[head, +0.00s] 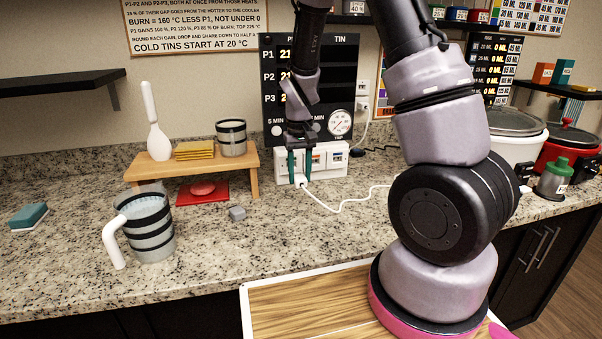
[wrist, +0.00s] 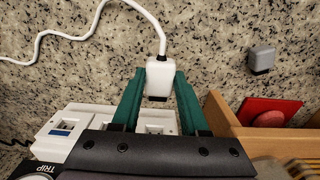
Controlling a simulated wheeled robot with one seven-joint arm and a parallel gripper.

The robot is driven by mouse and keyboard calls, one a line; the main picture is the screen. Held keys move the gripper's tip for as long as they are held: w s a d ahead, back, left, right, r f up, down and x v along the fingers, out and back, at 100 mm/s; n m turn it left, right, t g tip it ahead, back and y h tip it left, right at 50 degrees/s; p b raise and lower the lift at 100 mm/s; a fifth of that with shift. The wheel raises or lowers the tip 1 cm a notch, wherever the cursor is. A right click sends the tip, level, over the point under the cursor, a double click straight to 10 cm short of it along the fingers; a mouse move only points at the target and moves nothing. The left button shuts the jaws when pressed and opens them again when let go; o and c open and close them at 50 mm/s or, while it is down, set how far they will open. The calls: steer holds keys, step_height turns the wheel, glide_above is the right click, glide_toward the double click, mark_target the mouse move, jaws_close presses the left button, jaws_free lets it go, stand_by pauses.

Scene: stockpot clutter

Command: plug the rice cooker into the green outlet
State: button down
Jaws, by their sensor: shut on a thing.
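My gripper (head: 298,180) hangs at the front of a white outlet block (head: 327,163) on the counter. Its green fingers are shut on a white plug (head: 301,181), which also shows between the fingertips in the wrist view (wrist: 160,77). The plug's dark end faces the block and looks apart from it in the wrist view. A white cord (head: 338,208) runs from the plug to the right, behind my arm. The block shows a blue-marked outlet (head: 339,157) and an orange-marked one (head: 316,161); no green mark is clear, and my fingers cover its left part. A white cooker (head: 517,148) stands at right.
A red cooker (head: 573,143) and a green-topped canister (head: 553,177) stand at right. A black plug (head: 357,152) lies beside the block. Left are a wooden stand (head: 250,160), a striped jug (head: 150,232), a grey cube (head: 237,213) and a sponge (head: 28,216). The front counter is mostly clear.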

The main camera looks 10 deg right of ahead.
steer(key=shift+w, duration=2.85)
steer(key=shift+w, duration=1.1)
steer(key=shift+c, duration=1.7)
jaws_free()
